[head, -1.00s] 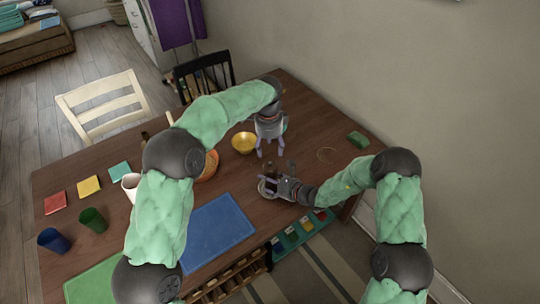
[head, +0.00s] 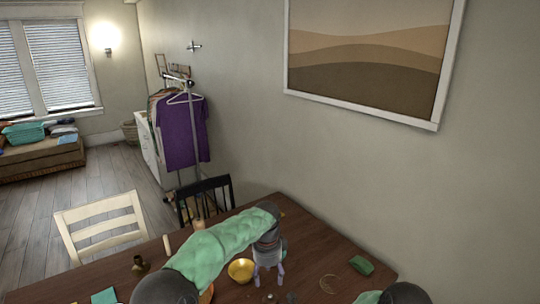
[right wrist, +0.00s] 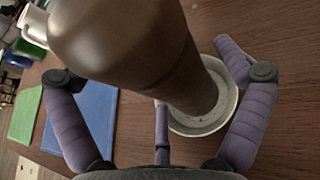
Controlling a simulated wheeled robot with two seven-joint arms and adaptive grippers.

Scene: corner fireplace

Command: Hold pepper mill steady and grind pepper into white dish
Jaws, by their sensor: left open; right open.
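The brown pepper mill (right wrist: 181,75) fills the middle of the right wrist view, tilted in that picture. Its far end overlaps the white dish (right wrist: 204,127); I cannot tell whether they touch. My right gripper (right wrist: 150,62) is open, with its purple fingers spread on both sides of the mill and not closed on it. It is outside the head view. My left gripper (head: 268,276) is open in the head view, pointing down over the table just right of the yellow bowl (head: 241,271). The mill and dish are not clearly visible in the head view.
The wooden table (head: 318,236) carries a green block (head: 361,265) at right and a small dark pot (head: 140,264) at left. A black chair (head: 205,196) and a cream chair (head: 100,227) stand at its far side. The wall closes off the right.

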